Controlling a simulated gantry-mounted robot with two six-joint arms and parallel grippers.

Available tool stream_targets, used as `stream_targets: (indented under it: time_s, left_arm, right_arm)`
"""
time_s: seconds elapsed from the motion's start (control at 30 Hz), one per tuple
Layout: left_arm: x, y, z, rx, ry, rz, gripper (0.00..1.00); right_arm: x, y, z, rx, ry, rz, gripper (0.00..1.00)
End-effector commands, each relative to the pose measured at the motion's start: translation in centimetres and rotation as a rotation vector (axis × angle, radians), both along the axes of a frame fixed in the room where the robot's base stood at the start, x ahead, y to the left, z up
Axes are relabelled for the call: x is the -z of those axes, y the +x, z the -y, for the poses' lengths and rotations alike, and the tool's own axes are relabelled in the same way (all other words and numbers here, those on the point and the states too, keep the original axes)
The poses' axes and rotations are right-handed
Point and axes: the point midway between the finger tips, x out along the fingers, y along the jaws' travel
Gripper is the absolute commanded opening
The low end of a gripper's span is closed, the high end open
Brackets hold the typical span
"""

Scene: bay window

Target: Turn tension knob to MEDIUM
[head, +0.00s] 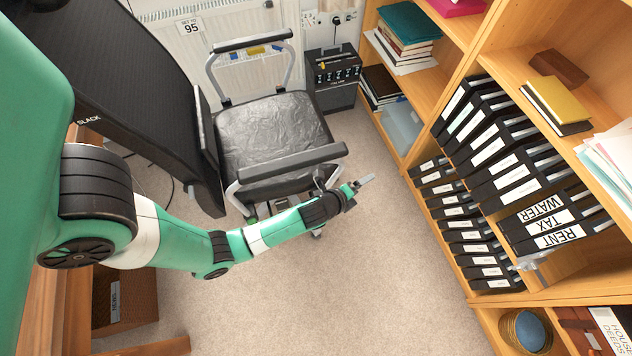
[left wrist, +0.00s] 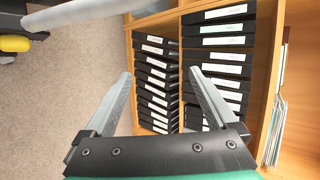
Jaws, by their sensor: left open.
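I cannot make out the tension knob or the word MEDIUM in either view. The word SLACK shows on the lower edge of a large black panel (head: 120,65) at the upper left of the head view. My right gripper is not in view.
A wooden shelf unit (head: 455,90) with several black binders (head: 490,130) fills the right. A black box with switches (head: 333,66) stands by the back wall. A brown box (head: 125,297) is at the lower left. The carpet (head: 370,270) is clear in the middle.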

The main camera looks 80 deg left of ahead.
Motion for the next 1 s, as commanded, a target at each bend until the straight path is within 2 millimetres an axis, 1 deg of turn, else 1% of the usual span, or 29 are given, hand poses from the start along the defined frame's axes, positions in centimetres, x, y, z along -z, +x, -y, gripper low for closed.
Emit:
stream_targets:
  time_s: [0.03, 0.07, 0.1, 0.2, 0.3, 0.4, 0.47, 0.57, 0.67, 0.9, 1.0]
  left_arm:
    - [5.4, -4.3, -0.2, -0.001, 0.014, -0.118, 0.92]
    - [7.7, -6.6, -0.2, 0.001, 0.022, -0.178, 0.92]
    - [10.3, -9.4, -0.1, 0.003, 0.027, -0.248, 0.92]
    - [14.5, -14.9, 0.4, 0.01, 0.03, -0.375, 0.92]
    - [16.3, -17.6, 0.7, 0.014, 0.029, -0.434, 0.92]
    - [16.5, -18.1, 0.8, 0.016, 0.029, -0.446, 0.92]
    - [16.6, -18.0, 0.8, 0.015, 0.03, -0.444, 0.92]
    - [17.4, -17.6, 0.5, 0.014, 0.028, -0.442, 0.92]
    - [18.9, -16.9, -0.2, 0.012, 0.028, -0.442, 0.92]
    - [23.5, -14.6, -2.5, 0.012, 0.027, -0.44, 0.92]
    - [24.8, -13.7, -3.3, 0.013, 0.028, -0.44, 0.92]
  right_arm:
    - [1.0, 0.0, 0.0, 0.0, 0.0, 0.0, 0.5]
    - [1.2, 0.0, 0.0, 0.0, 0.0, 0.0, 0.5]
    - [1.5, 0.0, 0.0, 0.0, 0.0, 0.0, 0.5]
    - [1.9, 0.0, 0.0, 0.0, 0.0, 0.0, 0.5]
    - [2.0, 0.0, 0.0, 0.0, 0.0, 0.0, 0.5]
    - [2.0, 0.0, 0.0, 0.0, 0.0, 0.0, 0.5]
    - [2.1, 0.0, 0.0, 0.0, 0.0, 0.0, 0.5]
    - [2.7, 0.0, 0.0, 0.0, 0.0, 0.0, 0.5]
    - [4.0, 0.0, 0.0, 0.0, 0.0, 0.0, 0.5]
    - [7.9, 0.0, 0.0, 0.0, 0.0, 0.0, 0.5]
    - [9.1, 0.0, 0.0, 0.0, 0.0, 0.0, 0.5]
